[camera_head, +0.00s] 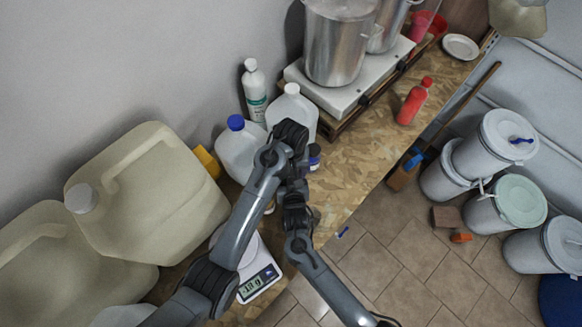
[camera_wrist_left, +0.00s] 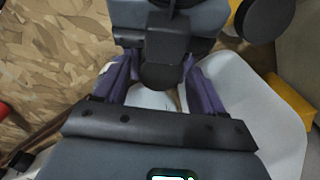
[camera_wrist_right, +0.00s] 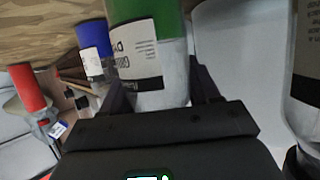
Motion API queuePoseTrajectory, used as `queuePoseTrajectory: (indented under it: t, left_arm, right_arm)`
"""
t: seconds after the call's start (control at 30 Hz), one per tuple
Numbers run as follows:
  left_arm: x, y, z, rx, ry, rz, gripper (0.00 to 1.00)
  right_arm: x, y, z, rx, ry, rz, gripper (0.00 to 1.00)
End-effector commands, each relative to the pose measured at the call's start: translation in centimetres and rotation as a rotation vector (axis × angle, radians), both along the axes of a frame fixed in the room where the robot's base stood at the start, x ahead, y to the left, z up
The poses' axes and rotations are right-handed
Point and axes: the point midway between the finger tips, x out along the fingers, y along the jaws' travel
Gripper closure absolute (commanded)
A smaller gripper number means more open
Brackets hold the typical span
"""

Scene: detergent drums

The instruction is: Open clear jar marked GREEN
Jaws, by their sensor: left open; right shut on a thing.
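In the right wrist view a jar (camera_wrist_right: 155,62) with a green upper part and a white printed label stands between the fingers of my right gripper (camera_wrist_right: 162,92), which is shut on it. The label is cut off, so I cannot read a full word. In the head view my arms hide this jar. My left gripper (camera_head: 290,136) is open, just above and behind my right gripper (camera_head: 294,178). In the left wrist view the left fingers (camera_wrist_left: 158,88) are spread either side of a dark rounded part; I cannot tell whether it is a lid or my other gripper.
A jar with a blue top (camera_wrist_right: 93,45) stands beside the held jar. White jugs (camera_head: 238,150) (camera_head: 292,108) stand close behind. A scale (camera_head: 258,282), large canisters (camera_head: 145,200), a hot plate (camera_head: 345,85) and a red bottle (camera_head: 415,102) are around. Drums (camera_head: 495,140) stand on the floor.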

Motion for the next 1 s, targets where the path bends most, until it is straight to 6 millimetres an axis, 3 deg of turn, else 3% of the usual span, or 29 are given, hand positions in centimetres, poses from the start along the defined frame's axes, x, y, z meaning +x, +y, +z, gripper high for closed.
queuePoseTrajectory:
  t: [0.03,0.4,0.7,0.93,0.97,1.0]
  left_arm:
    - [0.00,0.01,0.00,0.000,0.000,0.000,0.35]
    - [0.02,0.03,0.03,0.000,0.000,0.001,0.90]
    - [0.05,0.09,0.06,0.000,-0.001,0.295,0.90]
    - [0.06,0.09,0.06,0.000,-0.001,0.301,0.90]
    - [0.06,0.09,0.06,0.000,-0.001,0.301,0.50]
    - [0.06,0.09,0.06,0.000,-0.001,0.300,0.44]
  right_arm:
    - [-0.01,0.00,-0.03,0.000,0.001,0.000,1.00]
    - [-0.01,-0.03,-0.03,0.000,0.001,-0.001,1.00]
    - [-0.01,-0.05,-0.03,0.000,0.000,-0.001,1.00]
    - [0.00,-0.07,-0.03,-0.001,0.001,-0.002,1.00]
    - [0.00,-0.08,-0.03,-0.001,0.001,-0.002,1.00]
    - [0.00,-0.08,-0.03,-0.001,0.001,-0.002,1.00]
